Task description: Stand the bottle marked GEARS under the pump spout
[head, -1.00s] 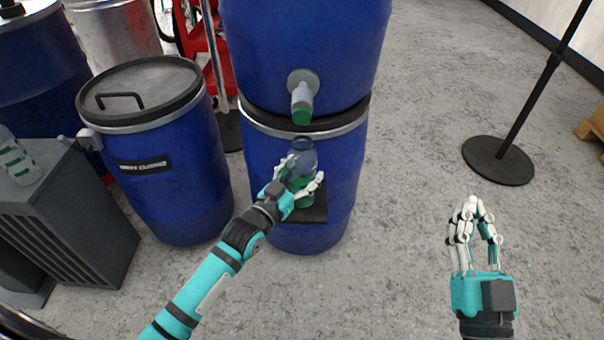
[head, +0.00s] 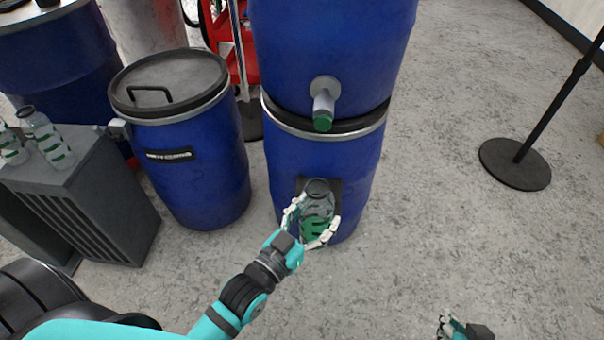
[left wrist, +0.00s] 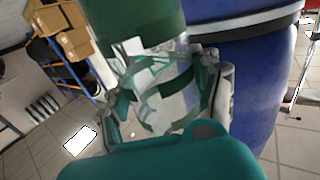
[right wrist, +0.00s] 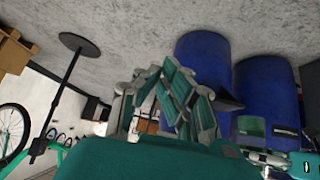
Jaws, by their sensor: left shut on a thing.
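My left gripper (head: 312,232) is shut around a clear bottle (head: 317,212) with green bands and a dark cap. The bottle is nearly upright; its marking cannot be read. In the left wrist view the bottle (left wrist: 165,90) fills the space between the fingers. The pump spout (head: 323,108), grey with a green tip, sticks out of the upper blue barrel, above the bottle with a clear gap. A dark shelf (head: 333,186) on the lower barrel is partly hidden behind the bottle. My right gripper (head: 452,326) is at the bottom edge, empty; its fingers (right wrist: 168,100) are curled.
Two similar green-banded bottles, one nearer (head: 46,138), stand on a grey cabinet (head: 90,195) at left. A lidded blue barrel (head: 190,150) stands beside the stacked barrels (head: 330,45). A black stand base (head: 515,164) is at right. The floor between is clear.

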